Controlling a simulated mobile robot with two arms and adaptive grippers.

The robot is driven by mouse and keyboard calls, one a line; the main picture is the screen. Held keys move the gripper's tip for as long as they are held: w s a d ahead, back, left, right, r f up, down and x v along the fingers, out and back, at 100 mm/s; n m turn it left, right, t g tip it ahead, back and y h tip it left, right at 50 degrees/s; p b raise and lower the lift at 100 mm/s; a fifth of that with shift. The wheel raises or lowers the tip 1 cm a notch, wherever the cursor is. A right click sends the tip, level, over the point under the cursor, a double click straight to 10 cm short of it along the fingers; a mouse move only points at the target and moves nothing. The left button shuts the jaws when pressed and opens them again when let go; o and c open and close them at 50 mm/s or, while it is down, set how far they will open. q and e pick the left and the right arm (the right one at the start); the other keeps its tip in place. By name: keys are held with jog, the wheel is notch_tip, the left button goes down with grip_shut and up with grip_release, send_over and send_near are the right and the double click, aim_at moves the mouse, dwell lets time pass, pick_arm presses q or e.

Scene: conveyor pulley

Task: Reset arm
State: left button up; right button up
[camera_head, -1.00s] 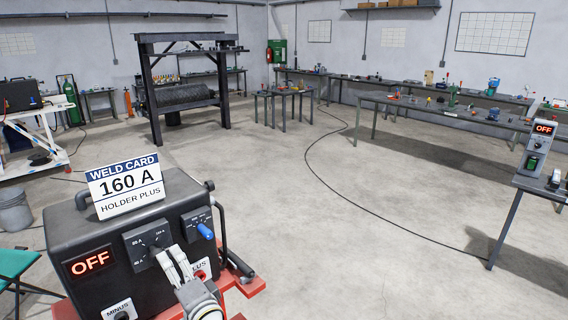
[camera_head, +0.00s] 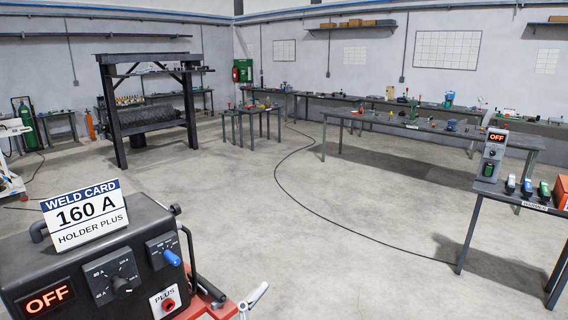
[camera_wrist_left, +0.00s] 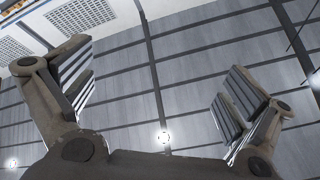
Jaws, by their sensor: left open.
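My left gripper (camera_wrist_left: 158,88) is open in the left wrist view, its two padded fingers wide apart with nothing between them. Behind the fingers are only ceiling or wall panels and lights. My right gripper is not in view.
The welding machine carries a weld card (camera_head: 84,214) reading 160 A and an OFF display (camera_head: 46,299). A bench with a control box (camera_head: 492,155), also reading OFF, stands at right. A dark cable (camera_head: 290,190) crosses the otherwise open floor.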

pick_arm(q)
jog(key=s+a+f+n+g+y, duration=0.1)
jog(key=s+a+f+g+y, duration=0.2)
jog(key=f, duration=0.5)
jog(key=s+f+n+g+y, duration=0.2)
jog(key=s+f+g, duration=0.15)
jog(key=f, duration=0.45)
jog(key=s+a+f+n+g+y, duration=0.45)
jog(key=s+a+f, duration=0.2)
jog(key=a, duration=0.35)
jog(key=s+a+f+n+g+y, duration=0.3)
jog(key=s+a+f+n+y, duration=0.25)
jog(key=a+f, duration=0.3)
notch_tip(320, 180, down, 30)
jog(key=s+f+b, duration=0.1)
jog(key=s+b, duration=0.2)
jog(key=b, duration=0.2)
jog(key=s+a+f+g+b, duration=0.1)
jog(key=s+f+b, duration=0.1)
jog(key=s+f, duration=0.6)
jog(key=s+a+f+m+g+b, duration=0.1)
jog(key=s+a+f+b, duration=0.1)
jog(key=s+f, duration=0.6)
notch_tip(320, 180, down, 3)
jog(key=shift+a, duration=0.2)
